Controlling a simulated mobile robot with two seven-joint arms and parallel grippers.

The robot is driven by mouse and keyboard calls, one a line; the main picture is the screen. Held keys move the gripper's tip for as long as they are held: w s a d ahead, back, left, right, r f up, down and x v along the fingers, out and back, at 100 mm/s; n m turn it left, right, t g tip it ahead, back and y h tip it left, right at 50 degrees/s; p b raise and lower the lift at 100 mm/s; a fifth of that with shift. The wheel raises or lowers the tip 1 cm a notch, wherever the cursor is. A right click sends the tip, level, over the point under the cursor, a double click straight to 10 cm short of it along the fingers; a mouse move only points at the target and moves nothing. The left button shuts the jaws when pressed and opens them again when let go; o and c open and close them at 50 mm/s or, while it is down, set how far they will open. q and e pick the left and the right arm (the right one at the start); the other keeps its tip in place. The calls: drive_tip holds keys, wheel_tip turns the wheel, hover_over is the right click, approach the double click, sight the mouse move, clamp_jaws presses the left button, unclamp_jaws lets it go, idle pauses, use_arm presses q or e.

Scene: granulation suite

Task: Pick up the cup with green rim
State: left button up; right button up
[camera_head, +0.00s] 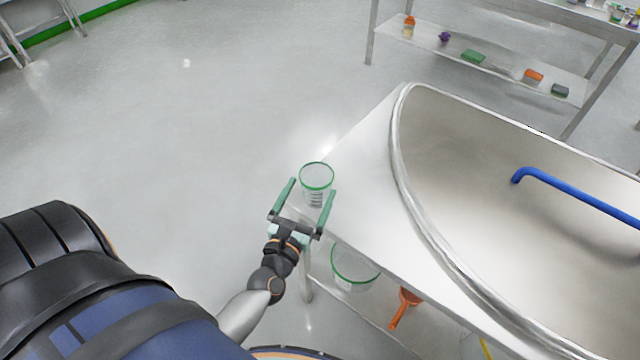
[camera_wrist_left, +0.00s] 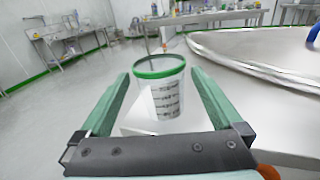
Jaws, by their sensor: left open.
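The cup with green rim (camera_head: 316,180) is clear with dark markings and stands upright near the corner of a metal table (camera_head: 362,150). It also shows in the left wrist view (camera_wrist_left: 160,88), ahead and between the fingers. My left gripper (camera_head: 306,191) is open, its two green fingers reaching to either side of the cup. In the left wrist view the fingers (camera_wrist_left: 158,88) flank the cup with a gap visible on each side. My right gripper is in neither view.
A large metal basin (camera_head: 470,130) with a blue handle (camera_head: 570,195) fills the table's right side. A larger green-rimmed clear container (camera_head: 352,280) and an orange scoop (camera_head: 404,306) are on the shelf below. A rack (camera_head: 490,60) with small items stands behind. The floor at left is open.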

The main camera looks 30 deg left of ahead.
sight(321, 168)
use_arm(q)
drive_tip(key=x, duration=0.8)
drive_tip(key=shift+f, duration=0.3)
drive_tip(key=c, duration=1.1)
